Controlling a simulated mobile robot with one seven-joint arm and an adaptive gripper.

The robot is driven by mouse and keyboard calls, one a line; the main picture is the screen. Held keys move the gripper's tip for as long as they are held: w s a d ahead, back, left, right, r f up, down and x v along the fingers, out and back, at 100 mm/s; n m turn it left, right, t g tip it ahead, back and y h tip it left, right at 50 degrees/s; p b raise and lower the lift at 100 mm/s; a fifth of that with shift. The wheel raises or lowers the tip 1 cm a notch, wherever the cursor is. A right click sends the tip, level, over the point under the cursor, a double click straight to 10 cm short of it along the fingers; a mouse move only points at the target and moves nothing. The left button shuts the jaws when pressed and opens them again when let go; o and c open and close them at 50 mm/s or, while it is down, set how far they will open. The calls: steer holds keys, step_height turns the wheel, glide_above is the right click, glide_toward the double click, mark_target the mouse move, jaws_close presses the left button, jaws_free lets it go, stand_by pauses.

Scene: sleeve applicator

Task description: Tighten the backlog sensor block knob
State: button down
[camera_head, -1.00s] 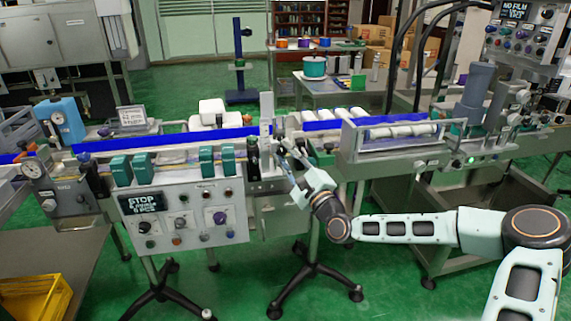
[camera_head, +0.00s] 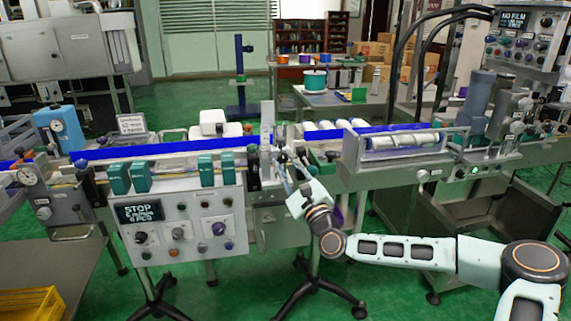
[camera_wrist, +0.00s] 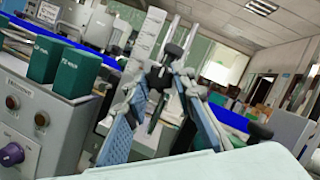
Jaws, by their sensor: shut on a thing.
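My gripper (camera_head: 279,157) reaches in from the right to the middle of the conveyor line, beside an upright light-grey post (camera_head: 267,139). In the wrist view, its two blue-padded fingers (camera_wrist: 163,88) close in around a small dark part at the middle, which looks like the sensor block knob (camera_wrist: 157,78). The fingers cover much of it, so its turn and seating cannot be told. The scaled grey post (camera_wrist: 148,38) rises just behind the fingertips. In the head view the knob is too small and covered to make out.
A control panel (camera_head: 185,222) with knobs and a STOP sign stands left of my gripper, with green sensor boxes (camera_head: 206,170) above it. A blue belt (camera_head: 150,148) runs along the line. A roller cage (camera_head: 400,142) is at right. Green floor lies in front.

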steer(key=c, duration=1.6)
jaws_free()
steer(key=shift+r, duration=0.1)
steer(key=v, duration=1.2)
